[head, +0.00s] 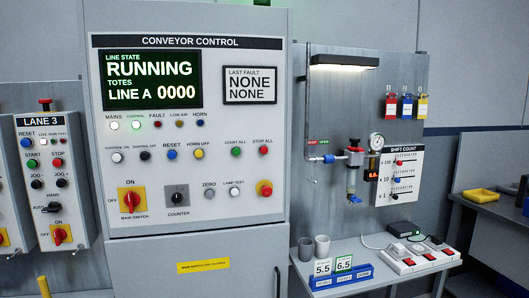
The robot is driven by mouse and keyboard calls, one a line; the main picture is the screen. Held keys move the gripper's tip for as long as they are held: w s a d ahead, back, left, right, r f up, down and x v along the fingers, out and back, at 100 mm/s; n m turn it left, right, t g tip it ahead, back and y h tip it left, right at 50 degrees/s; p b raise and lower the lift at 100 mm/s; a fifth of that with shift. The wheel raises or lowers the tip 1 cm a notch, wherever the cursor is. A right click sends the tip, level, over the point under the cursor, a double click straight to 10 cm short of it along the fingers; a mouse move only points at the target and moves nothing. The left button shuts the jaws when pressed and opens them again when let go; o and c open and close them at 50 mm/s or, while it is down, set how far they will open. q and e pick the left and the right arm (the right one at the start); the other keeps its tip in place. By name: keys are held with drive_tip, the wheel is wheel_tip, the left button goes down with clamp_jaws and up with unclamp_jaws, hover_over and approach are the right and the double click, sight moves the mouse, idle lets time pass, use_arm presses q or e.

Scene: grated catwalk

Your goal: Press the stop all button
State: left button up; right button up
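The stop all button (263,150) is a small red round button under the label "STOP ALL". It sits at the right of the middle button row on the grey conveyor control panel (215,212). A green start all button (236,152) is just to its left. The panel's screen (151,80) reads "RUNNING", "LINE A 0000". Neither of my grippers is in view.
A lane 3 box (52,180) stands at the left. At the right, a shelf (345,284) holds cups, number cards and a power strip. The space before the panel looks clear.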

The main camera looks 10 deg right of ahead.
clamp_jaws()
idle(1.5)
